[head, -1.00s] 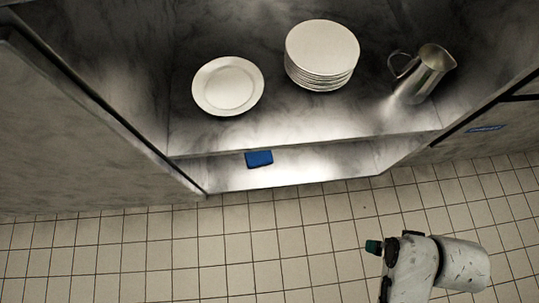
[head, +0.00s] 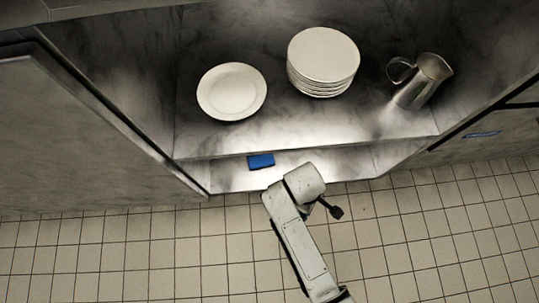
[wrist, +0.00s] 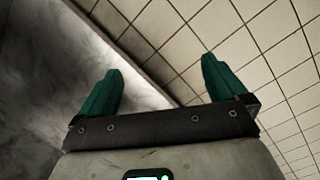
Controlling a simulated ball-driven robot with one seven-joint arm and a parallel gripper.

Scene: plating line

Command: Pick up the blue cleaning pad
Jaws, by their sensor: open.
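The blue cleaning pad (head: 261,161) lies on the lower ledge of the counter in the head view, below the single plate. My arm reaches up from the bottom of the head view, and its upper end is just right of and below the pad; the gripper's fingers cannot be made out there. In the wrist view my gripper (wrist: 160,88) shows two green fingers spread wide apart with nothing between them. The pad is not in the wrist view.
A white plate (head: 232,91), a stack of white plates (head: 323,62) and a metal pitcher (head: 422,81) stand on the upper counter (head: 290,128). The lower ledge (head: 225,180) is bare around the pad. Tiled floor (head: 130,250) is clear in front.

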